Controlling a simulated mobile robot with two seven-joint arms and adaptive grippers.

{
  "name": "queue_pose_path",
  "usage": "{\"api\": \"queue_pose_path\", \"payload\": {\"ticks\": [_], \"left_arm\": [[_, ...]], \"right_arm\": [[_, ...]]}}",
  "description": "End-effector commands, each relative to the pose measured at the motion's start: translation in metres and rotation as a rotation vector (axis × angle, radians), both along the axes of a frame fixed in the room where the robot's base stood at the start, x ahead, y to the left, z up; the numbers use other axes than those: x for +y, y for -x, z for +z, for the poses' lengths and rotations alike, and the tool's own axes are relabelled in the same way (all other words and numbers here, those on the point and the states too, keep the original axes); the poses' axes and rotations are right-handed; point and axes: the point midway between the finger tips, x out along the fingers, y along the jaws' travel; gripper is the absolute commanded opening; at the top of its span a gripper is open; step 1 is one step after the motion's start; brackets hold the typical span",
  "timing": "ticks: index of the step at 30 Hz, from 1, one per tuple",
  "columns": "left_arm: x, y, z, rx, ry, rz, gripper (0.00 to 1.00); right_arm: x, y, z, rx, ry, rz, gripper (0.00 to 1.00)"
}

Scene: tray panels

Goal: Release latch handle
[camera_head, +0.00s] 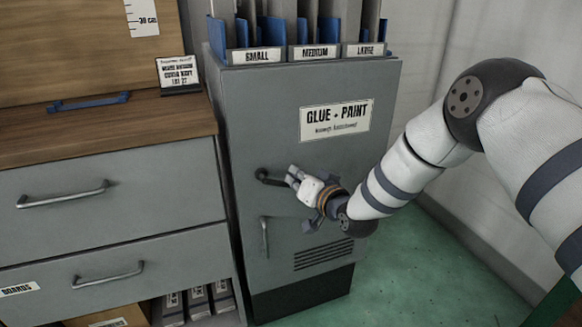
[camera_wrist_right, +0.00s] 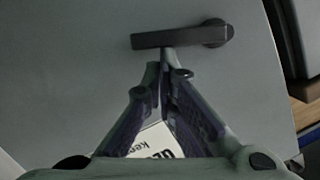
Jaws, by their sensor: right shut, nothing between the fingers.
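The dark latch handle (camera_head: 270,178) sits on the grey door of the glue and paint cabinet (camera_head: 380,100), lying roughly level. It also shows in the right wrist view (camera_wrist_right: 165,39) as a dark bar with a round pivot at its right end. My right gripper (camera_head: 292,174) is at the right end of the latch handle. In the right wrist view its fingertips (camera_wrist_right: 167,66) are together just below the bar with nothing between them; whether they touch it I cannot tell. My left gripper is not in view.
A vertical pull handle (camera_head: 265,237) is on the cabinet door below the latch. A wooden-topped drawer unit (camera_head: 110,130) stands directly left, with a blue handle (camera_head: 88,102) on top. Green floor (camera_head: 420,265) lies free to the right.

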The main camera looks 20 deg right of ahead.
Motion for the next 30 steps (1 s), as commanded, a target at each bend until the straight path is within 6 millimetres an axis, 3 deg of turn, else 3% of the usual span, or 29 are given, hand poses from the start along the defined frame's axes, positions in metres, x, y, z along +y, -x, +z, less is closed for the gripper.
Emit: {"api": "queue_pose_path", "payload": {"ticks": [15,24,30], "left_arm": [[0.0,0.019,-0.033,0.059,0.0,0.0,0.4],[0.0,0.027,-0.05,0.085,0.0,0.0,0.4],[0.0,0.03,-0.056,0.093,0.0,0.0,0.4]], "right_arm": [[0.005,0.001,-0.042,0.022,-0.488,-0.002,0.0],[0.014,0.001,-0.054,0.029,-0.725,0.0,0.0],[0.019,0.001,-0.058,0.03,-0.795,0.002,0.0]]}}
